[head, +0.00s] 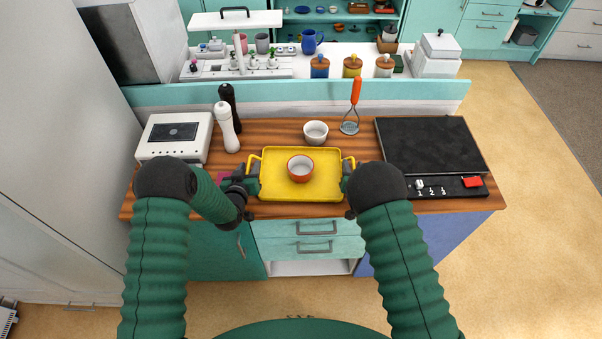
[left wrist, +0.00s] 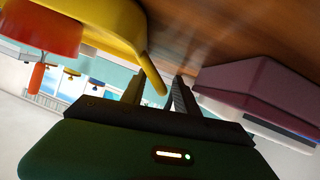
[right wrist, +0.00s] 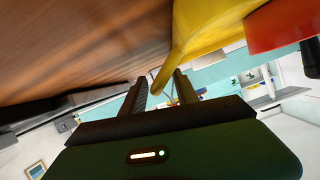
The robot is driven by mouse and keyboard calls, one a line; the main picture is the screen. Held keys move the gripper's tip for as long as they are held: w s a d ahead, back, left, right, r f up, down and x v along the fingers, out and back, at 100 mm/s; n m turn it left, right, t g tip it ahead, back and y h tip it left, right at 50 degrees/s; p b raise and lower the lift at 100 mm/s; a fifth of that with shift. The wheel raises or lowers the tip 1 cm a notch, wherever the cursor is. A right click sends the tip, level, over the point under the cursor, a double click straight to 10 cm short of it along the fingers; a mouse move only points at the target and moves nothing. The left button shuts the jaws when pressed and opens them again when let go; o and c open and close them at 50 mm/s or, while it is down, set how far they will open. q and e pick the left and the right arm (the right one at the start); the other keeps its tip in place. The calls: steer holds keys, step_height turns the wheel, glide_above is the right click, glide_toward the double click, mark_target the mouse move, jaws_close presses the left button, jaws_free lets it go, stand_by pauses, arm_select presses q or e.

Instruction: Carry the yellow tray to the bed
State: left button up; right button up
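The yellow tray (head: 327,191) lies flat on the wooden counter, with a raised handle at each short side. An orange-red bowl (head: 300,168) with a pale inside stands on it. My left gripper (head: 253,178) is at the tray's left handle. In the left wrist view its fingers (left wrist: 156,90) stand apart with the yellow handle (left wrist: 152,72) between them. My right gripper (head: 347,177) is at the right handle, partly hidden by my arm. In the right wrist view its fingers (right wrist: 162,90) also stand apart around the handle (right wrist: 167,70). The bed is not in view.
A white bowl (head: 316,132) and a masher with an orange handle (head: 356,91) are behind the tray. A black cooktop (head: 430,145) is at right. A white appliance (head: 175,137) and two mills (head: 227,125) are at left. Open floor (head: 530,200) lies right of the counter.

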arm_select(q)
jaws_close()
arm_select(e)
jaws_close()
arm_select(q)
steer(key=shift+a, duration=0.15)
arm_select(e)
steer(key=shift+d, duration=0.2)
stand_by(0.7)
